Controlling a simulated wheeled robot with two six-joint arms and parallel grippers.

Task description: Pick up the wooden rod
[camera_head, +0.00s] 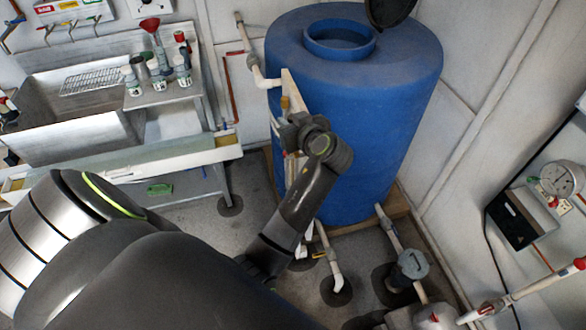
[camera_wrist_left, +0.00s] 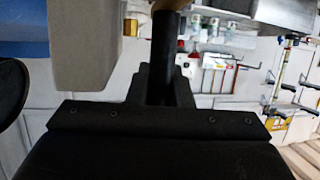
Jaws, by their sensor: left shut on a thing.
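My left gripper (camera_head: 284,122) is at the near left side of the blue tank, next to an upright pale board. In the left wrist view, its dark fingers (camera_wrist_left: 167,28) are together at the top centre. A brown, wood-coloured piece (camera_wrist_left: 175,5) sits at their tips and is cut off by the top edge; it looks like the wooden rod, held between the fingers. Most of its length is out of that view. In the head view the wrist partly hides the grip, and I cannot make out the rod's full outline. My right gripper is not in view.
The large blue tank (camera_head: 385,105) stands just right of the gripper, with the pale board (camera_head: 296,92) and white pipes beside it. A metal sink bench (camera_head: 70,125) with bottles is at left. Pipes and a pump (camera_head: 411,264) stand on the floor at lower right.

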